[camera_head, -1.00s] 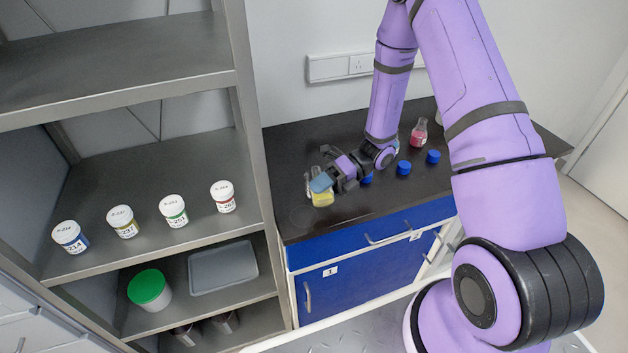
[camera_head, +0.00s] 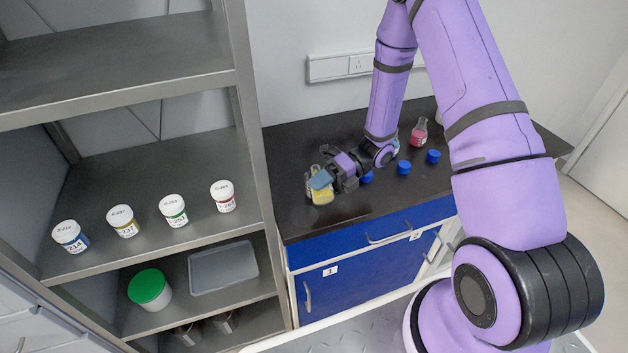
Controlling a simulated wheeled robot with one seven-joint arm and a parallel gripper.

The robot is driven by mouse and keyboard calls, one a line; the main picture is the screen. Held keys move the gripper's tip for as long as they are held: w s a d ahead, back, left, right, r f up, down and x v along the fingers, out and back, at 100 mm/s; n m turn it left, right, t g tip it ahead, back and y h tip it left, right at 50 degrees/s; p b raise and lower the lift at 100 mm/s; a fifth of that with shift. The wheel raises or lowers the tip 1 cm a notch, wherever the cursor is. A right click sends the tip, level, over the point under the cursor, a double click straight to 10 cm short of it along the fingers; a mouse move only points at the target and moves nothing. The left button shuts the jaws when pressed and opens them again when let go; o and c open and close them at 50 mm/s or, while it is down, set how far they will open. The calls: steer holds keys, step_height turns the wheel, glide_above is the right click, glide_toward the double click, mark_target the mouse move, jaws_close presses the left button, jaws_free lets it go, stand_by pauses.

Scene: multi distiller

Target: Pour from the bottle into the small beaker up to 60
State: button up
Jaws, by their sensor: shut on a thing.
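My gripper (camera_head: 334,180) is at the left part of the black bench top (camera_head: 375,199), shut on a small bottle (camera_head: 322,196) with yellow contents. A blue-grey part covers the bottle's upper side, and the bottle looks tilted. A clear glass vessel (camera_head: 314,172), probably the small beaker, stands just behind and partly hidden by the bottle and gripper. Its marks and liquid level are too small to read. A flask with pink liquid (camera_head: 419,133) stands further right on the bench.
Blue caps (camera_head: 404,167) lie on the bench right of my gripper. The grey metal shelf (camera_head: 150,235) at left holds several labelled white jars (camera_head: 174,209), a green-lidded tub (camera_head: 149,289) and a grey tray (camera_head: 223,268). The bench front right of the gripper is clear.

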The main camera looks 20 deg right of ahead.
steer(key=shift+w+r+m+g+y+p, duration=0.2)
steer(key=shift+r+m+g+y, duration=0.15)
steer(key=shift+r+m, duration=0.35)
steer(key=shift+w+r+m+g+y+p, duration=0.15)
steer(key=shift+r+m+g+y, duration=0.3)
steer(key=shift+m, duration=0.45)
stand_by(4.2)
steer(key=shift+w+f+m, duration=0.15)
steer(key=shift+f+m, duration=0.05)
steer(key=shift+m, duration=0.4)
stand_by(1.2)
steer(key=shift+s+r+n, duration=0.2)
steer(key=shift+r+n, duration=0.05)
steer(key=shift+n, duration=0.55)
steer(key=shift+s+f+n+t+h, duration=0.1)
steer(key=shift+f+n+t+h, duration=0.45)
steer(key=shift+f+n, duration=0.3)
